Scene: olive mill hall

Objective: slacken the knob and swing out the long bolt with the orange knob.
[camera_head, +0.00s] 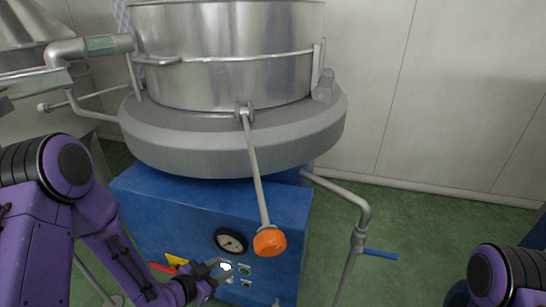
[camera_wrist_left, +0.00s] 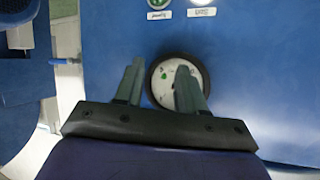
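The long bolt (camera_head: 256,175) is a thin grey rod. It runs from a bracket (camera_head: 244,112) on the steel drum down across the grey rim, and the orange knob (camera_head: 269,241) is at its lower end, in front of the blue cabinet. My left gripper (camera_head: 225,268) is low in front of the cabinet, left of and below the orange knob and apart from it. In the left wrist view its two fingers (camera_wrist_left: 160,72) are spread with nothing between them; the bolt and knob do not show there. My right gripper is out of view.
The blue cabinet (camera_head: 150,205) carries a round gauge (camera_head: 230,241), also behind the fingers in the wrist view (camera_wrist_left: 161,85). Small labelled buttons (camera_head: 246,268) sit beside the gripper. A pipe with a blue lever (camera_head: 380,253) stands to the right. Green floor (camera_head: 430,230) is clear there.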

